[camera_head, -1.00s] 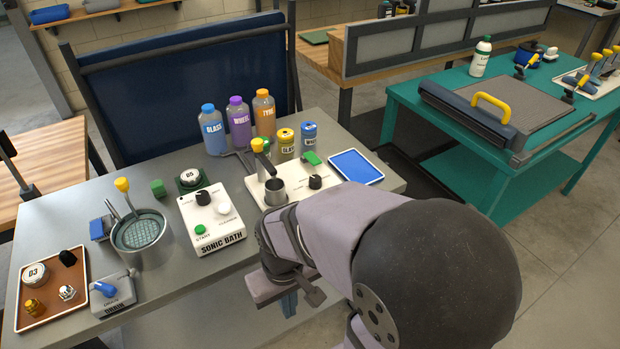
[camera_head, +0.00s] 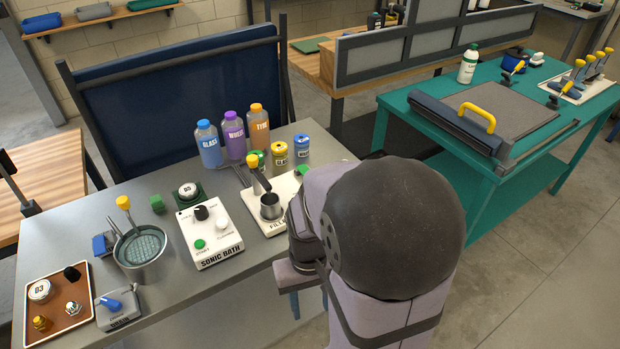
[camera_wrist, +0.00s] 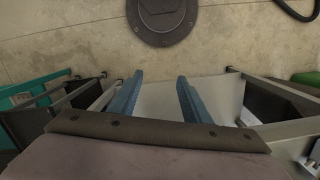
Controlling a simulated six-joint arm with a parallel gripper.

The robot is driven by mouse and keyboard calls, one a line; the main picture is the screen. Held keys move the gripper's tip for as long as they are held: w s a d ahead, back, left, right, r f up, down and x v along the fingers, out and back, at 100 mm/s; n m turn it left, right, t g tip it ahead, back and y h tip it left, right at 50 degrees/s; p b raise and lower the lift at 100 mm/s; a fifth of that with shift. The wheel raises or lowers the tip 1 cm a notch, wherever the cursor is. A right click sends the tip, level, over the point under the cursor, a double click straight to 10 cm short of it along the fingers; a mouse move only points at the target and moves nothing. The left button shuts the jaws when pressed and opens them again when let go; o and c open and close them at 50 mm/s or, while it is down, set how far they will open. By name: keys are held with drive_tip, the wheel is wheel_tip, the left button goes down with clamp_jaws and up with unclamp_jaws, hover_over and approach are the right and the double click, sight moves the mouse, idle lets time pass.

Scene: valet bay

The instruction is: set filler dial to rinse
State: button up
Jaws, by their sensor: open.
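The filler (camera_head: 290,186) is a white unit on the grey bench, with a metal cup (camera_head: 270,208) on it and a yellow-topped lever (camera_head: 258,172) behind. My arm covers the filler's right side, so its dial and setting are hidden. My gripper (camera_head: 295,300) is low in front of the bench's front edge, mostly covered by my arm. In the wrist view its two blue fingers (camera_wrist: 160,85) are apart with nothing between them, pointing over the floor.
The sonic bath (camera_head: 210,235) stands left of the filler. Several bottles and tins, including a blue glass bottle (camera_head: 208,145), stand behind. A basket pot (camera_head: 140,250) and brown tray (camera_head: 52,325) are at the left. A teal table (camera_head: 400,95) stands right across a floor gap.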

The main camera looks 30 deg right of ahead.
drive_tip(key=w+d+r+n+t+p, duration=0.1)
drive_tip(key=w+d+r+t, duration=0.1)
drive_tip(key=w+d+r, duration=0.2)
drive_tip(key=w+d+r+n+t+p, duration=0.1)
drive_tip(key=w+d+r, duration=0.3)
drive_tip(key=w, duration=0.6)
drive_tip(key=w+d+r+n+t+p, duration=0.1)
drive_tip(key=w+d+r+t+p, duration=0.1)
drive_tip(key=w+d+r, duration=0.2)
drive_tip(key=shift+w+d+t, duration=0.4)
drive_tip(key=shift+w+d, duration=1.05)
drive_tip(key=shift+w, duration=0.4)
drive_tip(key=shift+p+x, duration=0.55)
drive_tip(key=shift+x, duration=3.05)
drive_tip(key=c, duration=1)
